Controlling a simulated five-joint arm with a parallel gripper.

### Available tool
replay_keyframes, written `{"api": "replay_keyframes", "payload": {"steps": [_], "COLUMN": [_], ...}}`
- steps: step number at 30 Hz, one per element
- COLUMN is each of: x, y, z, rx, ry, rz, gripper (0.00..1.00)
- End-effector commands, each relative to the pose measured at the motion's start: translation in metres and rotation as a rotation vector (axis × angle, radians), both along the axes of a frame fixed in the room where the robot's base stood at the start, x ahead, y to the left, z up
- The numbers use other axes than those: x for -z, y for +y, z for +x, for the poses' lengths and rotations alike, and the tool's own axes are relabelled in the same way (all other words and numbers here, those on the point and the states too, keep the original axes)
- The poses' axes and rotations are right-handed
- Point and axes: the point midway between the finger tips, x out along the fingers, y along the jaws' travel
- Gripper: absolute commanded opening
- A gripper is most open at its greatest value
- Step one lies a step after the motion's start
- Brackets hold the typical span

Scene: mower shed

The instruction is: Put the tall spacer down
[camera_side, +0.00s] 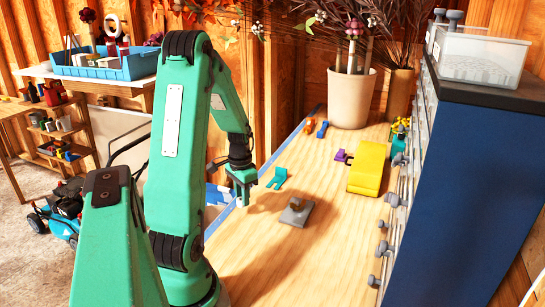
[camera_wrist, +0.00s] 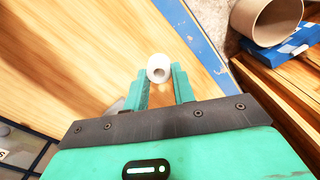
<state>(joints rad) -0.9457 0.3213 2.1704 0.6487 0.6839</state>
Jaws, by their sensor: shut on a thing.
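The tall spacer shows in the wrist view as a white round piece with a dark hole in its end (camera_wrist: 159,68). It sits between the two green fingers of my gripper (camera_wrist: 161,82), which is shut on it. In the side view my gripper (camera_side: 243,198) points down over the left edge area of the wooden bench top (camera_side: 265,245). The spacer cannot be made out there. From these views I cannot tell its height above the bench.
A grey plate with a small upright peg (camera_side: 296,213) lies right of my gripper. A blue cabinet (camera_side: 462,190) bounds the right. The front bench is clear.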

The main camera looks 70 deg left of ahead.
Motion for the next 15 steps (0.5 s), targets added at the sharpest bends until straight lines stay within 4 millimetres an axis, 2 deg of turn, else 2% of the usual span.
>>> {"api": "replay_keyframes", "payload": {"steps": [9, 15], "x": [0.031, 0.036], "y": [-0.001, -0.001], "z": [0.0, 0.0], "rx": [0.0, 0.0], "ry": [0.002, 0.002], "rz": [-0.003, -0.001], "gripper": [0.05, 0.05]}}
